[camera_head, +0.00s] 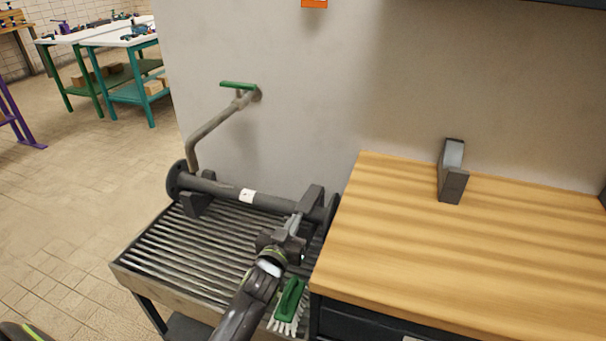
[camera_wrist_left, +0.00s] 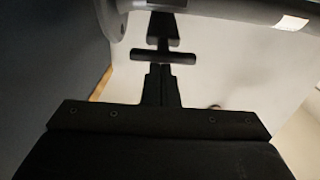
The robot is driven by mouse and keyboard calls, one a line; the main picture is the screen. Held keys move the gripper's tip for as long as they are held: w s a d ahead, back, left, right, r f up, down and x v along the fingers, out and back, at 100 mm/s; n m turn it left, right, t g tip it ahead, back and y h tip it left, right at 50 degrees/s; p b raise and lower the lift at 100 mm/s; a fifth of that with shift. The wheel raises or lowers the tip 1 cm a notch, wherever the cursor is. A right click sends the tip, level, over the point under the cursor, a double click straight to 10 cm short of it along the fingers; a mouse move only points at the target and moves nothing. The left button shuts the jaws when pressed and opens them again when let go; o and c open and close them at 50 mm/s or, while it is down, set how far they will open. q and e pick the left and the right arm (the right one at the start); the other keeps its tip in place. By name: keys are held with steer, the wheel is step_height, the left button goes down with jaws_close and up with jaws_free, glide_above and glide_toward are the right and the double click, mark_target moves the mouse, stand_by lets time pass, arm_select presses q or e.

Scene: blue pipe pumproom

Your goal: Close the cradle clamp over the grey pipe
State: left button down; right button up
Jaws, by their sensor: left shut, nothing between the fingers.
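The grey pipe (camera_head: 222,190) with end flanges and a white label lies across dark cradle supports on a slatted stand. The cradle clamp (camera_head: 312,197) is a dark piece at the pipe's right end; its exact angle is hard to tell. My left gripper (camera_head: 290,232) is on the near side of the pipe, by the clamp, shut and empty. In the left wrist view the shut fingers (camera_wrist_left: 160,84) point at a dark T-shaped piece (camera_wrist_left: 164,55), seemingly part of the clamp, below the pipe (camera_wrist_left: 225,12). Contact cannot be told. My right gripper is out of view.
A bent pipe with a green handle (camera_head: 238,85) comes from the wall behind. A green brush (camera_head: 290,299) lies at the stand's front right. The slats (camera_head: 190,245) at left are clear.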

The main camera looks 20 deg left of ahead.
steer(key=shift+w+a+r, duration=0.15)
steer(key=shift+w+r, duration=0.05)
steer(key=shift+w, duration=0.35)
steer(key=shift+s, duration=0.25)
